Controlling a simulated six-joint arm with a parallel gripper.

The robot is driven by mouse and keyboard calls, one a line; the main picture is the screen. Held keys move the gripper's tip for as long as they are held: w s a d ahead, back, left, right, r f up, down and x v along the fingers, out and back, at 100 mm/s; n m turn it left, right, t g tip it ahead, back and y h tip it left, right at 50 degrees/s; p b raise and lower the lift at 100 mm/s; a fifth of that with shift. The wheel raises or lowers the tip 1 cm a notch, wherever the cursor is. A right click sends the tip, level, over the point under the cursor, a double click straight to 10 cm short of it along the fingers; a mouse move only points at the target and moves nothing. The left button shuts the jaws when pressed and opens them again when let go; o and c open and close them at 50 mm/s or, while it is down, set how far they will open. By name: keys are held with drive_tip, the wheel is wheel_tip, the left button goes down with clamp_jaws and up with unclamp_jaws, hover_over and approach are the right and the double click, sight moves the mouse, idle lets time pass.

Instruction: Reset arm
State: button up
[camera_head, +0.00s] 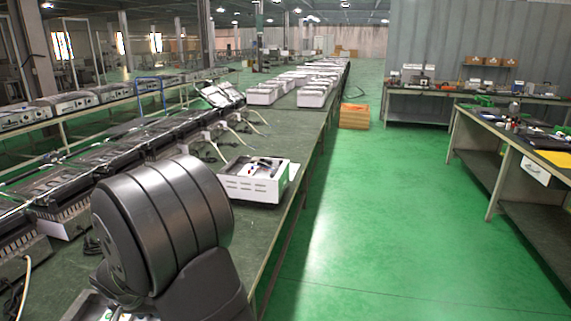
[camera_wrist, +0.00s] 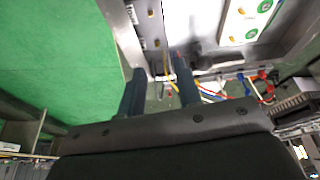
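My gripper (camera_wrist: 160,70) shows in the wrist view with its two dark fingers apart and nothing held between them. Beyond the fingertips is an open metal housing (camera_wrist: 210,55) with a white plate (camera_wrist: 245,20) bearing green round parts. Yellow, red and blue wires (camera_wrist: 212,94) lie at the housing's near edge, close to the right finger; I cannot tell whether they touch it. In the head view, my dark arm fills the lower left and hides my gripper. Part of a white unit (camera_head: 92,307) shows below the arm.
A white open-topped unit (camera_head: 254,180) sits on the long green workbench (camera_head: 285,125), right of my arm. More white units (camera_head: 300,88) stand farther back. A row of dark units (camera_head: 110,165) runs along the left. Green floor (camera_head: 390,220) is clear to the right, before other benches (camera_head: 510,165).

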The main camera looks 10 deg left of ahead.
drive_tip(key=w+d+n+y, duration=0.1)
drive_tip(key=w+n, duration=0.3)
drive_tip(key=w, duration=1.8)
drive_tip(key=shift+w+n+g+y, duration=0.25)
drive_tip(key=shift+n+g+y, duration=0.05)
drive_tip(key=shift+y, duration=0.1)
drive_tip(key=shift+r, duration=0.1)
drive_tip(key=o, duration=1.5)
drive_tip(key=shift+s, duration=0.1)
drive_tip(key=s+a+r+n+g+h, duration=0.25)
drive_tip(key=s+n, duration=0.25)
drive_tip(key=s, duration=1.1)
drive_tip(key=s+a+r+n+g+h, duration=0.1)
drive_tip(key=s+a+r+n, duration=0.2)
drive_tip(key=s, duration=1.3)
drive_tip(key=shift+n+y, duration=0.25)
drive_tip(key=shift+n, duration=0.55)
drive_tip(key=f, duration=0.7)
drive_tip(key=s+d+f, duration=0.1)
drive_tip(key=f, duration=0.2)
drive_tip(key=shift+f, duration=0.2)
